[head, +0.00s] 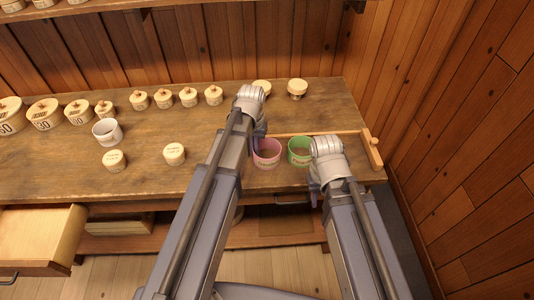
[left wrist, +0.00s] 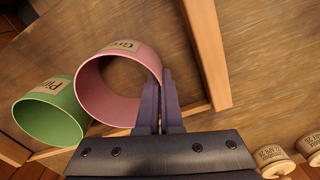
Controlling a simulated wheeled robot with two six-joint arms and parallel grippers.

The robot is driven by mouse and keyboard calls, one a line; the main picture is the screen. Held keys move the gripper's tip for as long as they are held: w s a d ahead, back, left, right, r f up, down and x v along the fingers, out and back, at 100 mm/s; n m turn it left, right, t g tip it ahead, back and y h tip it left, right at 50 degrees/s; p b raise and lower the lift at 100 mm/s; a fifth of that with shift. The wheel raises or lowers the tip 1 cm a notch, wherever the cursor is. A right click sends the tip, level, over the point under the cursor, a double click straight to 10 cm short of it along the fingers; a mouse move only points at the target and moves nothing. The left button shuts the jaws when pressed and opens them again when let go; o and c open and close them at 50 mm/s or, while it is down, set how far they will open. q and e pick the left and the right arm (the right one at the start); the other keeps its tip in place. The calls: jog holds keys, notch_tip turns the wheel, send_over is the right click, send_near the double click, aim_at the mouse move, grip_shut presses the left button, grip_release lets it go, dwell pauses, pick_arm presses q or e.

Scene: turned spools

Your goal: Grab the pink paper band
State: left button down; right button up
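The pink paper band (head: 267,161) stands on the bench as an open ring, left of a green paper band (head: 300,158). In the left wrist view the pink band (left wrist: 105,110) carries a label starting "Gr", and the green band (left wrist: 48,125) one starting "Pi". My left gripper (head: 260,140) is at the pink band's upper left rim. In the left wrist view its fingers (left wrist: 165,80) are close together with the band's wall between them. My right gripper (head: 315,198) hangs at the bench's front edge, right of the green band, apparently empty; its fingers are mostly hidden.
A wooden strip (head: 310,134) runs behind the bands to an end block (head: 372,150) at the right. Several lidded pots and a white cup (head: 107,132) stand to the left. A drawer (head: 40,237) is open at the lower left. A wooden wall closes the right side.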

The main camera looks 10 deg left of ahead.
dwell(0.5)
pick_arm(q)
notch_tip(320, 180, up, 10)
jog(key=p, duration=1)
jog(key=shift+f, duration=0.1)
notch_tip(320, 180, down, 9)
jog(key=b, duration=0.9)
jog(key=shift+f+b, duration=0.2)
jog(key=shift+b, duration=0.1)
jog(key=shift+f, duration=0.2)
jog(key=c, duration=1.5)
grip_release()
jog(key=shift+c, duration=0.2)
jog(key=o, duration=0.5)
jog(key=shift+c, duration=0.2)
